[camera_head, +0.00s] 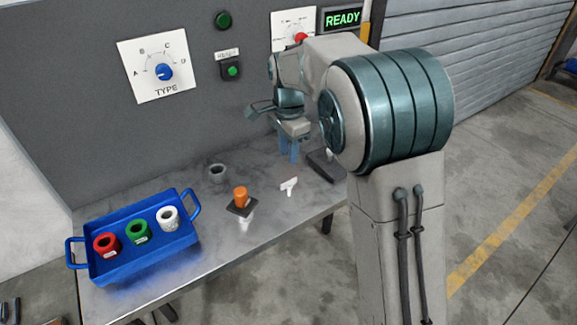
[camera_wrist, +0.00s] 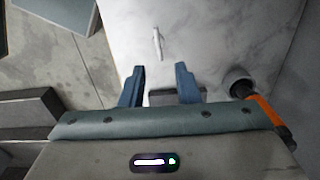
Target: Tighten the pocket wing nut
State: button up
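My gripper (camera_head: 290,146) hangs, fingers down, over the right part of the metal bench. In the wrist view its blue fingers (camera_wrist: 159,84) are wide apart, with nothing held. A dark block (camera_wrist: 160,98) shows between and behind them; a dark block (camera_head: 322,167) also sits just right of the gripper in the head view, with a small white part (camera_head: 330,154) partly hidden by my arm. A small white T-shaped piece (camera_head: 289,185) stands on the bench, in front of the gripper. A thin white piece (camera_wrist: 157,43) shows beyond the fingertips. I cannot tell which is the pocket wing nut.
An orange cylinder (camera_head: 240,196) stands on a dark plate; a grey ring (camera_head: 217,173) is behind it. A blue tray (camera_head: 130,262) holds red, green and white rings. The wall panel has a TYPE dial (camera_head: 164,72) and a lit READY sign (camera_head: 342,18). A grey cup-like part (camera_wrist: 237,80) is right of the fingers.

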jog(key=shift+r, duration=2.4)
jog(key=s+d+r+n+t, duration=0.15)
jog(key=s+d+n, duration=0.45)
jog(key=s+d, duration=0.6)
jog(key=s+d+f+n, duration=0.2)
jog(key=s, duration=0.4)
jog(key=s+d+f+n+t, duration=0.1)
jog(key=s+f+n, duration=0.2)
jog(key=s, duration=0.4)
jog(key=shift+s+d, duration=0.25)
jog(key=shift+d, duration=0.15)
